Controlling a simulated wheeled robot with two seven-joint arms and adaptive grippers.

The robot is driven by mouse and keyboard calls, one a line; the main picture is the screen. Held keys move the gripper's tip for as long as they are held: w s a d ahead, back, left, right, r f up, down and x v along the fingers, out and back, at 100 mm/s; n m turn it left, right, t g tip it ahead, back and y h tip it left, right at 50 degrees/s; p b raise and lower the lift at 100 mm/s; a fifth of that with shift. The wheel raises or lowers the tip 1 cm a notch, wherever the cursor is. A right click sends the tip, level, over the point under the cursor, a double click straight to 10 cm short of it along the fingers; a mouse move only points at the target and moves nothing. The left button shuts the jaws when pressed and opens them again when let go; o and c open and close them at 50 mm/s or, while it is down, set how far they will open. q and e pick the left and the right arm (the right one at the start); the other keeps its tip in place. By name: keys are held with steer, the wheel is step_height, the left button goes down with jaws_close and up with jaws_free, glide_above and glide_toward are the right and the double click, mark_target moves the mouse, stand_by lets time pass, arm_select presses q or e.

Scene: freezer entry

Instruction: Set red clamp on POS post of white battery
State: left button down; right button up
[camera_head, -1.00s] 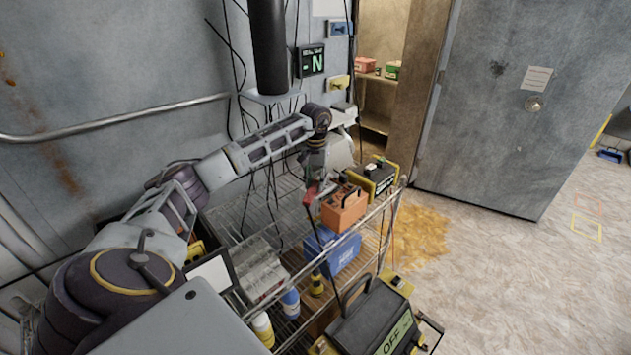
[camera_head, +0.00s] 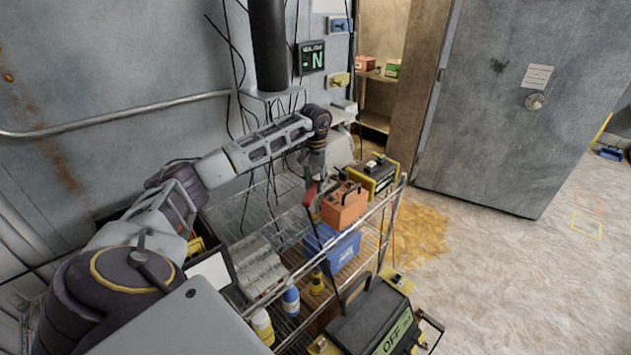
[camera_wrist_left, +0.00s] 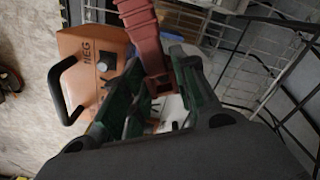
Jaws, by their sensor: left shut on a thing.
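My left gripper (camera_head: 314,180) is shut on the red clamp (camera_head: 309,196), above the wire rack and just left of the orange battery. In the left wrist view the ribbed red clamp (camera_wrist_left: 143,32) sits between the green-sided fingers (camera_wrist_left: 160,88). The orange battery (camera_head: 344,208) has a black handle; the wrist view shows its NEG label and a dark post on its top (camera_wrist_left: 82,65). A white surface (camera_wrist_left: 172,106) shows behind the fingers, mostly hidden; I cannot tell whether it is the white battery. No POS label is readable. My right gripper is out of view.
Grey-white blocks (camera_head: 258,268) and bottles stand on the rack's near side. A black case marked OFF (camera_head: 370,320) is at front. Cables hang behind the arm.

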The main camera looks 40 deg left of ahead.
arm_select(q)
steer(key=shift+f+b, duration=0.35)
steer(key=shift+f, duration=0.3)
stand_by(0.4)
steer(key=c, duration=1.1)
jaws_free()
steer(key=shift+o, duration=0.2)
step_height(320, 180, up, 12)
stand_by(0.6)
steer(key=shift+f, duration=0.1)
